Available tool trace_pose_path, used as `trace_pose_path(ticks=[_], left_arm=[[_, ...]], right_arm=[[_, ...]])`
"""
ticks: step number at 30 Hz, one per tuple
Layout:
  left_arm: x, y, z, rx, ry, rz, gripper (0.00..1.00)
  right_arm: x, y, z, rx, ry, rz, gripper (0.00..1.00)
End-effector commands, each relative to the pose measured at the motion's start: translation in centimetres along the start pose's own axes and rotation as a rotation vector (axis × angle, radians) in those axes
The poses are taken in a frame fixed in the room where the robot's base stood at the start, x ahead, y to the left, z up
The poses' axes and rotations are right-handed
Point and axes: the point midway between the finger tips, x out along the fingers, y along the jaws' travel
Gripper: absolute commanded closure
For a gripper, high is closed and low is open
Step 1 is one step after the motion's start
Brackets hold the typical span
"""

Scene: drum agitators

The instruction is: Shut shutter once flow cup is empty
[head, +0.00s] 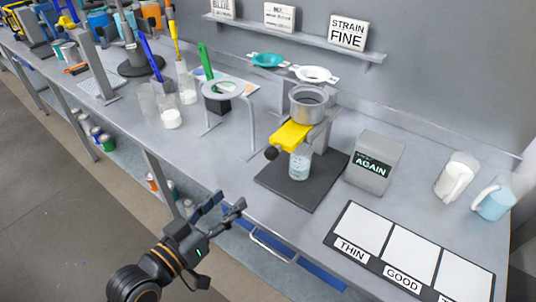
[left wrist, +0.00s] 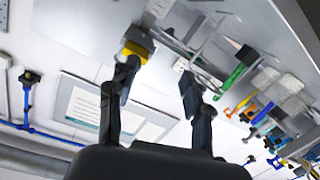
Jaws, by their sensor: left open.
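The grey metal flow cup (head: 309,104) stands upright in its stand on a dark base plate (head: 285,184). Its inside shows only as a grey hollow; I cannot tell whether liquid is left. The yellow shutter (head: 291,136) with a black knob (head: 271,153) sits just under the cup. A clear jar (head: 300,162) with pale contents stands below it. My left gripper (head: 231,204) is open and empty, in front of the table edge, apart from the knob. In the left wrist view the open fingers (left wrist: 160,74) show, with a yellow part (left wrist: 135,51), probably the shutter, beyond one fingertip.
A grey box reading AGAIN (head: 373,164) stands right of the stand. A board with THIN and GOOD panels (head: 363,232) lies at the front right, with two jugs (head: 456,178) behind it. A ring stand (head: 224,91) and beakers are to the left. A shelf (head: 290,38) runs along the wall.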

Motion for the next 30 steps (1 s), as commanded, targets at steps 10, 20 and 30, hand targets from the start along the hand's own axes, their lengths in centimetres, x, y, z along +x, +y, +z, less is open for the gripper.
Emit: trace_pose_path(ticks=[10,20,30], left_arm=[[0.2,3.3,-4.5,0.006,0.064,0.068,0.5],[7.1,3.8,-5.0,0.007,0.063,0.068,0.5],[11.8,4.0,-5.0,0.008,0.061,0.067,0.5]], right_arm=[[-1.1,0.1,0.0,0.0,-0.001,0.001,0.66],[-3.1,0.1,-0.2,0.0,-0.001,0.001,0.66],[-4.1,0.1,-0.3,-0.001,-0.001,0.001,0.66]])
